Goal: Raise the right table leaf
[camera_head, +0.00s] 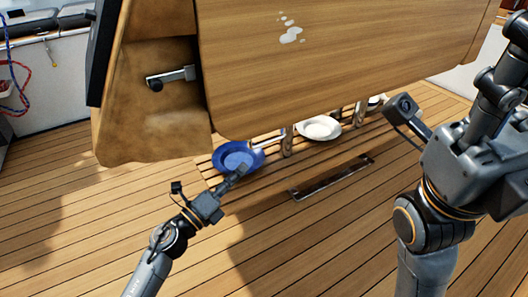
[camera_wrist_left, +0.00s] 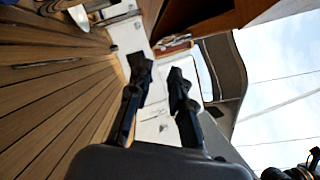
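The table leaf (camera_head: 340,55) is a broad wooden panel across the top of the head view. It hangs down at a slant, with pale spots on its face. The table's end panel (camera_head: 150,115) stands to its left, with a metal bracket (camera_head: 171,77). My left gripper (camera_head: 240,173) is below the leaf's lower edge, apart from it, in front of a blue plate. In the left wrist view its fingers (camera_wrist_left: 159,72) are apart with nothing between them. My right gripper (camera_head: 502,75) is at the right edge, partly cut off; its finger opening is unclear.
The blue plate (camera_head: 232,157) and a white plate (camera_head: 319,128) sit on slats under the leaf. A dark slot (camera_head: 332,178) lies in the planked deck (camera_head: 60,220). Red and blue ropes (camera_head: 14,75) hang at the far left. The deck in front is clear.

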